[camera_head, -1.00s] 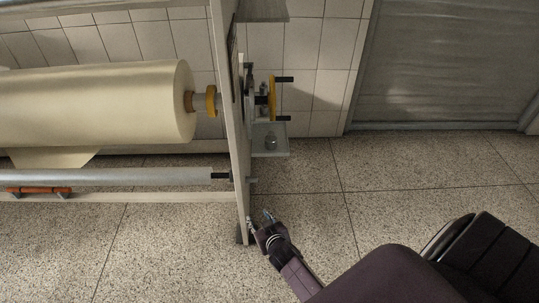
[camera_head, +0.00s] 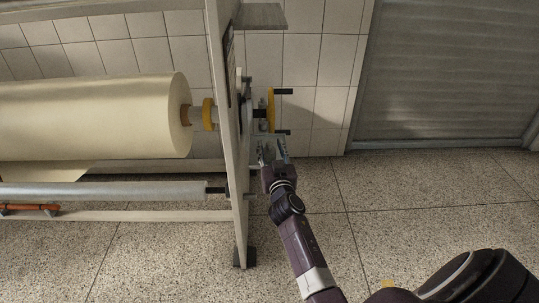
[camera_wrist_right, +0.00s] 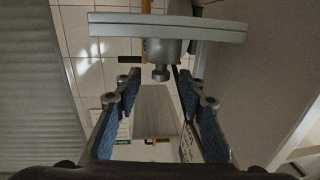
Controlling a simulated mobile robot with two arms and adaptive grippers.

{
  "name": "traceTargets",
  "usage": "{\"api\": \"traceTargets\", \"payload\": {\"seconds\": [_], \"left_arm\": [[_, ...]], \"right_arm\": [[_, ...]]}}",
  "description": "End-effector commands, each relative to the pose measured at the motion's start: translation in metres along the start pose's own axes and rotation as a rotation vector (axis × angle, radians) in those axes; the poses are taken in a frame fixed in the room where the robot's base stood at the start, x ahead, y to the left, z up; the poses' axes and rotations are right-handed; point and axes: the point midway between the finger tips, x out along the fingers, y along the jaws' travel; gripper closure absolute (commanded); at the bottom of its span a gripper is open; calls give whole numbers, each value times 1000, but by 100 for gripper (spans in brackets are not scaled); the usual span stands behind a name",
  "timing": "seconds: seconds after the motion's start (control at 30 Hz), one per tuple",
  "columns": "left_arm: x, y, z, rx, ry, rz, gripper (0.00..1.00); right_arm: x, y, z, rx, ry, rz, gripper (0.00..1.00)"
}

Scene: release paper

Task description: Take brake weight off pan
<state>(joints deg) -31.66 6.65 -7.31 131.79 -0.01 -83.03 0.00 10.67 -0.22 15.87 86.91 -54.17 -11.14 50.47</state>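The brake weight (camera_wrist_right: 163,51) is a grey cylinder with a small knob. It rests against the flat grey pan (camera_wrist_right: 215,31), and the right wrist view shows both upside down. My right gripper (camera_head: 273,151) is in front of the pan at the side of the stand. In the right wrist view its two blue-padded fingers (camera_wrist_right: 160,82) are open, one on each side of the knob's line, with nothing held. In the head view the gripper largely hides the weight. My left gripper is not in view.
The upright frame panel (camera_head: 226,130) stands just left of my right gripper. A yellow handwheel (camera_head: 270,110) with black handles is above the pan. The large paper roll (camera_head: 90,115) lies left of the panel. The floor (camera_head: 430,195) to the right is clear.

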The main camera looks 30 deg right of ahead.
Motion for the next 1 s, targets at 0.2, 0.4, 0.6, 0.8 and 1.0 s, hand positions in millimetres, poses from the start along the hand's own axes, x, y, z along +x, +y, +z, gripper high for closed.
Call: {"api": "traceTargets", "payload": {"seconds": [0.2, 0.4, 0.6, 0.8, 1.0], "left_arm": [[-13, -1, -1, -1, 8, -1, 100], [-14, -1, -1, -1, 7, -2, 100], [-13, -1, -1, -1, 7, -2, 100], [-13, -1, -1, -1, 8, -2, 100], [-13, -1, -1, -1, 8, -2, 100]], "right_arm": [[21, -1, 1, 0, -1, -2, 63], [22, -1, 1, 0, -1, -2, 63], [21, -1, 1, 1, -2, -2, 83], [21, -1, 1, 1, -2, -2, 100], [21, -1, 1, 0, -2, -2, 100]]}}
